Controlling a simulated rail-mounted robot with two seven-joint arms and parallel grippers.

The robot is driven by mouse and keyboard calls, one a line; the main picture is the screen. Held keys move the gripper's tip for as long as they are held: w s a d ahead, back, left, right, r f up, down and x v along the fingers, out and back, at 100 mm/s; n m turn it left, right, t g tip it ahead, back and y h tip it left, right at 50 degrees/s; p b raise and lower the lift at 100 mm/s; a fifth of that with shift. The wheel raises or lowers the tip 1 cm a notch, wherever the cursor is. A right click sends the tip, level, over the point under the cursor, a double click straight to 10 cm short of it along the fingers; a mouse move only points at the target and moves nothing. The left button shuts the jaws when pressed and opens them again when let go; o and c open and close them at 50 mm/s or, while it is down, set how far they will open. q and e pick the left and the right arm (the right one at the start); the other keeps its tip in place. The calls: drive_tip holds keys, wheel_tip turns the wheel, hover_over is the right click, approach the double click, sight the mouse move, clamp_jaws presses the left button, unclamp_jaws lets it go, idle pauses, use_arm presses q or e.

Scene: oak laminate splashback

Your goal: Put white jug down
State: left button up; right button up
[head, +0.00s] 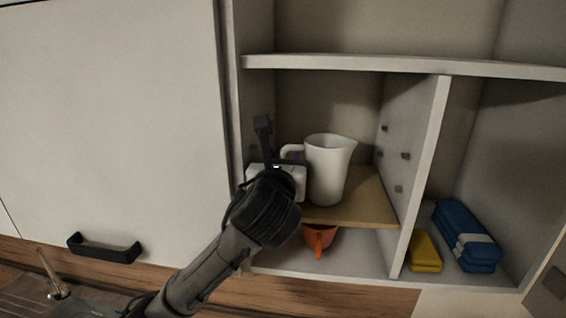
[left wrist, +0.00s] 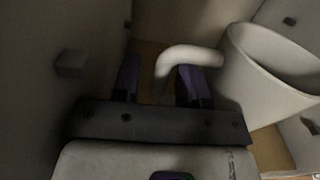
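The white jug (head: 328,168) stands upright on a wooden shelf board (head: 372,205) in the left compartment of the open cabinet. Its handle is on its left side. In the left wrist view the jug (left wrist: 268,75) is at the right, with its curved handle (left wrist: 185,55) reaching between my gripper's fingers. My left gripper (head: 285,163) is at the handle side of the jug. In the left wrist view the fingers of my left gripper (left wrist: 162,85) are apart, with a visible gap beside the handle. My right gripper is not in view.
A white divider (head: 421,170) stands right of the jug, and an upper shelf (head: 400,65) runs above. Yellow (head: 424,252) and blue (head: 463,235) folded cloths lie in the right compartment. A closed door is at left.

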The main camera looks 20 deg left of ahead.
use_arm(q)
drive_tip(key=shift+r, duration=0.1)
drive_tip(key=shift+s+d, duration=0.1)
drive_tip(key=shift+s, duration=0.15)
drive_tip(key=b+v, duration=0.5)
drive_tip(key=v, duration=0.6)
drive_tip(key=shift+s, duration=0.25)
drive_tip(key=shift+d, duration=0.1)
idle(0.7)
